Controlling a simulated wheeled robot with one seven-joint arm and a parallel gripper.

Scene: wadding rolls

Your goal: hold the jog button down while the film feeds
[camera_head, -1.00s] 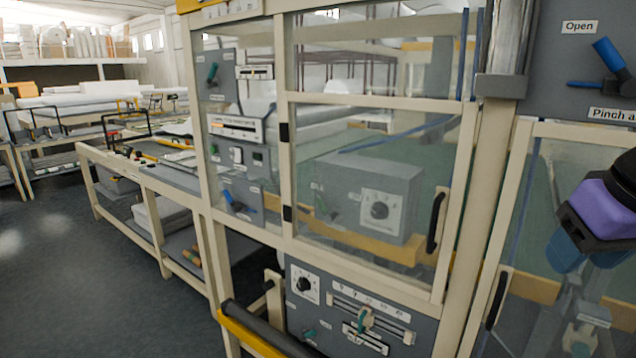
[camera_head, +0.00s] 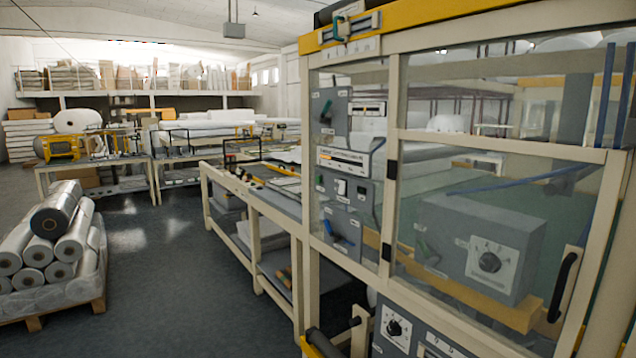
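The machine with cream frame (camera_head: 397,120) and clear panels stands on the right. Behind its left panel are grey control boxes with a green lever (camera_head: 326,111), small switches (camera_head: 342,187) and a blue lever (camera_head: 343,240). Behind the larger door is a grey box with a round dial (camera_head: 489,262). A lower panel with another dial (camera_head: 394,327) is cut by the bottom edge. I cannot tell which control is the jog button, and no moving film can be made out. My gripper is not in this view.
A pallet of wrapped rolls (camera_head: 55,245) stands on the floor at left. A long bench (camera_head: 262,208) runs back from the machine, with more tables (camera_head: 150,165) and loaded shelves (camera_head: 140,95) behind. The grey floor (camera_head: 165,275) between pallet and bench is clear.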

